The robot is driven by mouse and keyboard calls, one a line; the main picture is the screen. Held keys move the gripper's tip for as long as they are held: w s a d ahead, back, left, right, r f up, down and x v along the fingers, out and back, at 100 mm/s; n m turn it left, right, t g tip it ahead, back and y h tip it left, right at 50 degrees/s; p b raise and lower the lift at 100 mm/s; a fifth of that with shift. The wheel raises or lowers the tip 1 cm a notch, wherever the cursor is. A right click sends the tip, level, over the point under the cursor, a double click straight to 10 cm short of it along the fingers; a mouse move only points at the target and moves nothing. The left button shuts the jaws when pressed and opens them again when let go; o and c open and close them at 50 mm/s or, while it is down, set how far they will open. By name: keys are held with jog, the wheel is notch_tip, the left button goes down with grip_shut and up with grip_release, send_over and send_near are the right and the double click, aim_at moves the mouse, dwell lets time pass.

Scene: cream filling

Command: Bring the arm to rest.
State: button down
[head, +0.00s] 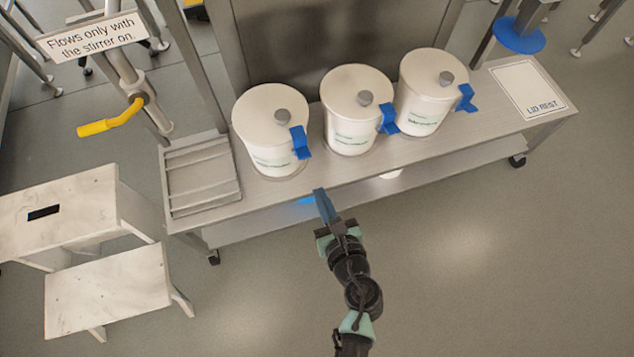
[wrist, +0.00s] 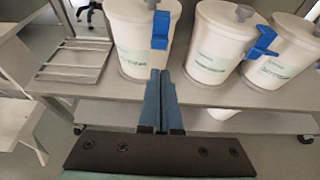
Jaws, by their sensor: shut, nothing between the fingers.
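My gripper (head: 319,192) is at the front edge of the metal table, below and between the left and middle white tubs in the head view. Its blue fingers are shut together with nothing between them. In the wrist view the closed fingers (wrist: 161,75) point toward the front of the left tub. My arm (head: 350,265) reaches up from the bottom of the head view, over open floor. Whether the fingertips touch the table edge cannot be told.
The table (head: 400,146) holds three lidded tubs with blue clips: left (head: 270,125), middle (head: 355,108), right (head: 428,90). A slatted rack (head: 202,178) is at left, a LID REST plate (head: 528,88) at right. A step stool (head: 110,290) stands left. Floor at right is clear.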

jog(key=shift+s+d+r, duration=0.1)
jog(key=shift+s+r, duration=0.25)
dwell(0.4)
jog(key=w+d+r+m+t+h, duration=0.2)
jog(key=w+r+m+t, duration=0.25)
jog(key=r, duration=0.85)
jog(key=w+d+r+m+t+h, duration=0.1)
jog(key=w+r+m+t, duration=0.35)
jog(key=r, duration=0.85)
jog(key=d+r+m+t+h, duration=0.25)
jog(key=r+m+h, duration=0.35)
jog(key=r+m, duration=1.05)
jog(key=s+r+m+h, duration=0.1)
jog(key=s+r+m, duration=0.2)
jog(key=r+m, duration=0.45)
jog(key=s+r+m+h, duration=0.2)
jog(key=r+m, duration=0.2)
jog(key=r, duration=0.6)
jog(key=s+a+r+m+t+y, duration=0.3)
jog(key=s+a+r+y, duration=0.35)
jog(key=r+y, duration=0.2)
notch_tip(320, 180, up, 24)
jog(key=h+p, duration=0.1)
jog(key=p, duration=2.3)
jog(key=shift+w+d+p, duration=0.15)
jog(key=shift+d+p, duration=0.15)
jog(key=shift+d, duration=0.05)
